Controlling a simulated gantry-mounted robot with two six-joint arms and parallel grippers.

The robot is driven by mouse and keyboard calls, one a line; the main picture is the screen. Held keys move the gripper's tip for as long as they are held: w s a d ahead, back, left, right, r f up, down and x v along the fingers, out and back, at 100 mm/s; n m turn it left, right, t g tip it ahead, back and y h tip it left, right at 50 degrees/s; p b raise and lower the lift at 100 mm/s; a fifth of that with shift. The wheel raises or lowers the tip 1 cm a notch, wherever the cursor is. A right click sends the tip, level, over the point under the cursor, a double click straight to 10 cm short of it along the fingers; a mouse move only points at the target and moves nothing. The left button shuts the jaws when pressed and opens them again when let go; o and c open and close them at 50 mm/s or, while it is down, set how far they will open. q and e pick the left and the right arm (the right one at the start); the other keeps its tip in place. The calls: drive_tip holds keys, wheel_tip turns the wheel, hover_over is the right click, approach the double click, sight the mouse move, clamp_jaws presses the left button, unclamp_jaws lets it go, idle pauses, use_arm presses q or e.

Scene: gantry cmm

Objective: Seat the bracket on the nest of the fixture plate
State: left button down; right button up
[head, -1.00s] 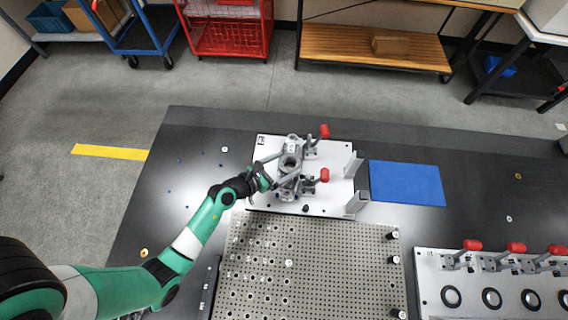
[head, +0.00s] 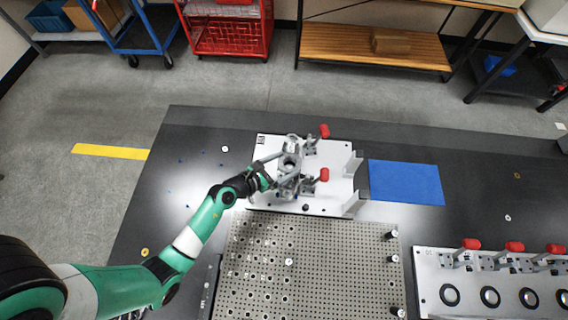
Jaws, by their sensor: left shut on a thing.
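The white fixture plate (head: 272,203) lies on the dark table at the middle of the head view, with two red-handled toggle clamps (head: 324,174) on it. A grey metal bracket (head: 290,163) with a round bore is over the left-middle part of the plate, beside the clamps. My left gripper (head: 275,172) reaches in from the left and is shut on the bracket. The nest is hidden under the bracket and gripper, and I cannot tell whether the bracket touches it. My right gripper is not in view.
A perforated grey plate (head: 310,262) with black knobs lies in front of the fixture plate. A blue mat (head: 406,183) lies to the right. A second white plate (head: 470,283) with red clamps and black rings is at the lower right. The table's left part is mostly clear.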

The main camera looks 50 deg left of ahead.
use_arm(q)
drive_tip(key=shift+f+b, duration=1.05)
drive_tip(key=shift+f, duration=0.15)
idle(0.3)
unclamp_jaws()
drive_tip(key=p+v, duration=0.3)
drive_tip(key=v, duration=0.8)
drive_tip(key=shift+s+r, duration=0.2)
drive_tip(key=shift+s, duration=0.05)
